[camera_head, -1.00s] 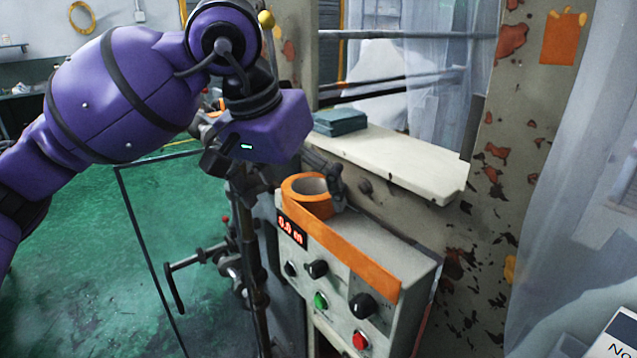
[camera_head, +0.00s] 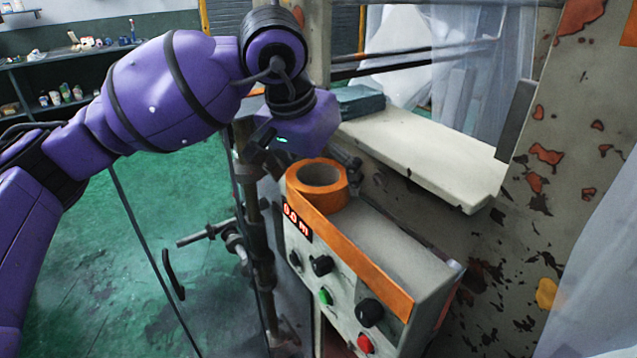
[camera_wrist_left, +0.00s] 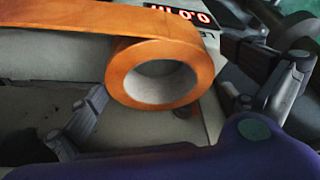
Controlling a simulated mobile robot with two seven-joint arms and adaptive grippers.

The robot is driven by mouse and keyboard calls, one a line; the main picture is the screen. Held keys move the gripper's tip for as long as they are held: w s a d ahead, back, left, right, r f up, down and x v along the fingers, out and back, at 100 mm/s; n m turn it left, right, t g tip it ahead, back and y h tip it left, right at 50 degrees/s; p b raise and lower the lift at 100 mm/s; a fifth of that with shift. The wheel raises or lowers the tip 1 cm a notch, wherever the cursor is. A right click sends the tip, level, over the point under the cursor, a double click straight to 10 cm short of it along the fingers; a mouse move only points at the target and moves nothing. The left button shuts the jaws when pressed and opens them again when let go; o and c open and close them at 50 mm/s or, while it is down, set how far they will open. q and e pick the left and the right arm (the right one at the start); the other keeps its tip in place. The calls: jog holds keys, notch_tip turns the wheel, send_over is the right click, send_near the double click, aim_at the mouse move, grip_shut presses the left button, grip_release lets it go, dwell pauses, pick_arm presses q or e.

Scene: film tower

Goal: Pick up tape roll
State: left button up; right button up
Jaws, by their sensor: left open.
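The orange tape roll (camera_head: 330,198) stands on its flat side on top of the grey control box (camera_head: 395,262), near its left end. A strip of its tape runs along the box's upper front edge. My left gripper (camera_head: 310,168) is open and empty, just behind and above the roll, its body partly hiding its fingers. In the left wrist view the roll (camera_wrist_left: 122,75) shows its pale inner core, with one finger (camera_wrist_left: 85,118) to the left and the other (camera_wrist_left: 285,88) to the right, both apart from it. My right gripper is in neither view.
The box front carries a red display (camera_head: 297,222), dark knobs, a green button (camera_head: 326,297) and a red button (camera_head: 365,343). A pale shelf (camera_head: 425,160) with a teal stack (camera_head: 360,101) lies behind. Metal rods stand left of the box.

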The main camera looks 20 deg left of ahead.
pick_arm(q)
jog(key=shift+c, duration=0.5)
jog(key=c, duration=1.1)
jog(key=shift+o, duration=0.2)
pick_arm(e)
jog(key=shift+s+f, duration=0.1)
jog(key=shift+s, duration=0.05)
pick_arm(q)
jog(key=shift+r, duration=0.55)
jog(key=shift+b+v, duration=0.3)
jog(key=shift+v, duration=0.9)
jog(key=s+a+b, duration=0.1)
jog(key=s+a, duration=0.1)
jog(key=s, duration=0.6)
jog(key=s+a+b, duration=0.1)
jog(key=s+a, duration=0.1)
jog(key=s, duration=0.6)
jog(key=shift+s+a+b, duration=0.25)
jog(key=shift+a+b, duration=0.05)
jog(key=shift+b, duration=0.1)
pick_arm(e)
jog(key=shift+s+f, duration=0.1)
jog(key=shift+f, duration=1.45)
